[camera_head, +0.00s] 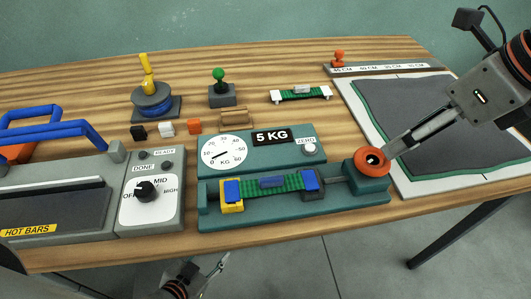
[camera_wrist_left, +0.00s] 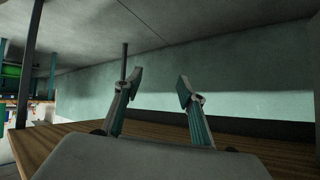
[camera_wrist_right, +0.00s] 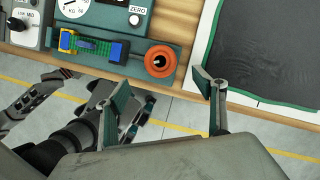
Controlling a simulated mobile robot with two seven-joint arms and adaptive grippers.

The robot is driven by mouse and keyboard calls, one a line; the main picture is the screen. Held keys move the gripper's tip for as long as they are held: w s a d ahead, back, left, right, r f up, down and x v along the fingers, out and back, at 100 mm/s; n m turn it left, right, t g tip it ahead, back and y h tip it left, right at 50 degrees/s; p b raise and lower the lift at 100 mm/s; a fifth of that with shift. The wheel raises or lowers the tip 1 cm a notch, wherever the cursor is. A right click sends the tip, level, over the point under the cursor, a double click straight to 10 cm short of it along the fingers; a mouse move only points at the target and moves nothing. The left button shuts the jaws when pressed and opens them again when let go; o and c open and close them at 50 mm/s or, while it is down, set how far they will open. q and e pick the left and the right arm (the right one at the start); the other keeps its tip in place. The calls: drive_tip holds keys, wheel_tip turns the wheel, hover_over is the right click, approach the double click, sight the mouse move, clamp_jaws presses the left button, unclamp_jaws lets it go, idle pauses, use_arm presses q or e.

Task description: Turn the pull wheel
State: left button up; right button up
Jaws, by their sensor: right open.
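The pull wheel (camera_head: 361,165) is an orange-red ring with a dark hub, on the right end of the teal pull tester (camera_head: 350,207). It also shows in the right wrist view (camera_wrist_right: 149,66). A green strap (camera_head: 268,183) lies between the tester's yellow-and-blue clamp and its blue clamp. My right gripper (camera_head: 388,162) is at the wheel's right side in the head view; whether it touches cannot be told. In the right wrist view its fingers are spread, with nothing between them. My left gripper (camera_wrist_left: 159,84) is open and empty, low in front of the table in the head view.
A dial gauge (camera_head: 222,153) and a "5 KG" sign (camera_head: 272,137) stand behind the strap. A hot bar sealer (camera_head: 60,205) is at left. A dark netting sheet (camera_head: 415,125) on a white board lies at right, under my right arm. A green-knobbed lever (camera_head: 219,85) stands farther back.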

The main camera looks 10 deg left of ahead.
sight(373, 158)
drive_tip(key=w+a+f+g+h+p, duration=0.1)
drive_tip(key=p, duration=0.2)
drive_tip(key=w+a+f+g+h+p, duration=0.2)
drive_tip(key=p, duration=0.1)
drive_tip(key=shift+w+a+f, duration=0.1)
drive_tip(key=shift+a+f, duration=0.05)
drive_tip(key=shift+f, duration=0.15)
wheel_tip(373, 158, down, 6)
drive_tip(key=shift+p, duration=0.3)
drive_tip(key=shift+f, duration=0.85)
use_arm(q)
wheel_tip(373, 158, up, 7)
drive_tip(key=shift+w+d+f, duration=0.2)
drive_tip(key=shift+w+d, duration=0.1)
drive_tip(key=shift+w, duration=0.05)
drive_tip(key=shift+f, duration=0.1)
use_arm(e)
drive_tip(key=c, duration=1.1)
